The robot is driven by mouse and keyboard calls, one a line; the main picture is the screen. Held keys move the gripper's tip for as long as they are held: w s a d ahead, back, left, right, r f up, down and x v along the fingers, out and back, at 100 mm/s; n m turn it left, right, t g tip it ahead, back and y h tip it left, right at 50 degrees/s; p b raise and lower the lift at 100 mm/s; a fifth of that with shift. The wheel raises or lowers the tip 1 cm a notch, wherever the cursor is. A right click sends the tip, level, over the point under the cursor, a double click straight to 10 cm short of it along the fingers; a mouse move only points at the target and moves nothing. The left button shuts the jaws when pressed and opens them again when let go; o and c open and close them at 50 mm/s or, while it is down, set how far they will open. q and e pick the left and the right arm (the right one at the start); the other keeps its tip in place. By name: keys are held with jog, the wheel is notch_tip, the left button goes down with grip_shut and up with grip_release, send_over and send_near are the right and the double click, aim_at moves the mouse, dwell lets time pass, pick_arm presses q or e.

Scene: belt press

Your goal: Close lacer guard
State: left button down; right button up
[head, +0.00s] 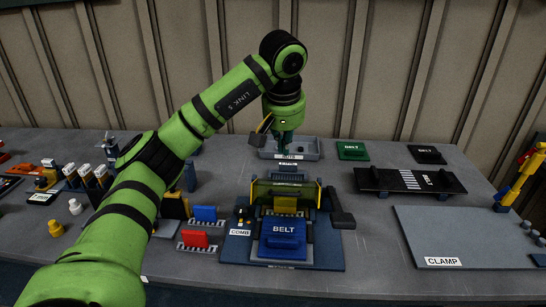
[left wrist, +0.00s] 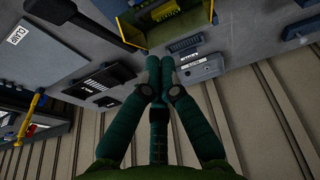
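The lacer stands on a blue board at the front middle of the table. Its guard (head: 262,190) is a see-through yellow panel that looks raised above the lacer bed; it also shows at the top of the left wrist view (left wrist: 140,38). A blue belt block (head: 283,240) marked BELT lies in front of it. A black lever (head: 341,208) stands at its right. My left gripper (head: 284,150) points down behind the guard, near the grey tray, apart from the guard. In the left wrist view its fingertips (left wrist: 160,62) meet with nothing seen between them. My right gripper is out of view.
A grey labelled tray (head: 310,150) lies behind the lacer, close to my left fingers. A black belt plate (head: 405,181) and a grey clamp plate (head: 455,230) lie right. Red (head: 195,240) and blue combs (head: 204,214) lie left. Bare table lies between tray and green block (head: 352,150).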

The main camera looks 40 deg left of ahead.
pick_arm(q)
jog(key=p, duration=0.4)
send_near(283, 193)
jog(key=x, duration=0.3)
jog(key=w+x, duration=0.1)
jog(key=x, duration=0.1)
jog(key=shift+w+a, duration=0.1)
jog(key=shift+a, duration=0.25)
jog(key=shift+f, duration=0.75)
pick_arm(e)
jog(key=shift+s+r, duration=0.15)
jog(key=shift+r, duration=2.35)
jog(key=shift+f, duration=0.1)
